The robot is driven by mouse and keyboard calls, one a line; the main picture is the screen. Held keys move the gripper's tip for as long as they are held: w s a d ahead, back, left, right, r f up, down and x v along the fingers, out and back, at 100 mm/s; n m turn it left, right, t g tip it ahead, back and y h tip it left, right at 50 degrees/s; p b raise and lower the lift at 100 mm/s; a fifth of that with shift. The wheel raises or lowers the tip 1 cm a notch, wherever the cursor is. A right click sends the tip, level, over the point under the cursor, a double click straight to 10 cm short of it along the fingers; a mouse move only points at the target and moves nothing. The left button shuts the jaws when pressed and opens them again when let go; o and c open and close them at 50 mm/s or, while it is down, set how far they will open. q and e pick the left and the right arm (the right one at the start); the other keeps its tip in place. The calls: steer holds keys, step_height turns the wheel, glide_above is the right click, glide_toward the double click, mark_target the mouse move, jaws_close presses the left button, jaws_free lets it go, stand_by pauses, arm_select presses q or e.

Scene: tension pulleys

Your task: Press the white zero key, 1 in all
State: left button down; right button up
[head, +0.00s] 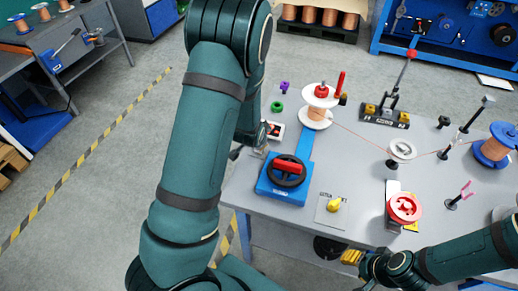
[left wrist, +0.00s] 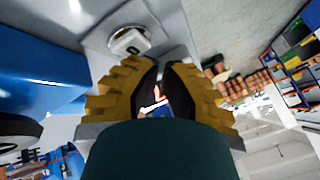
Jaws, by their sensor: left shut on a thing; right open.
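A gap shows in the picture between fingers and key. My right gripper (head: 352,257) is open at the table's front edge.
A blue stand with a black handwheel (head: 287,168) is close to the left arm. A white-flanged spool (head: 320,96), a yellow knob (head: 334,204) and a red-topped pulley (head: 404,207) stand on the grey table (head: 355,165). A copper wire runs to a blue spool (head: 495,147).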

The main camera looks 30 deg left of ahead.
arm_select(q)
steer(key=shift+f, duration=0.5)
stand_by(0.8)
steer(key=shift+r, duration=0.1)
steer(key=shift+r+p, duration=0.45)
steer(key=shift+r, duration=0.3)
step_height(320, 180, up, 5)
steer(key=p, duration=0.4)
stand_by(1.0)
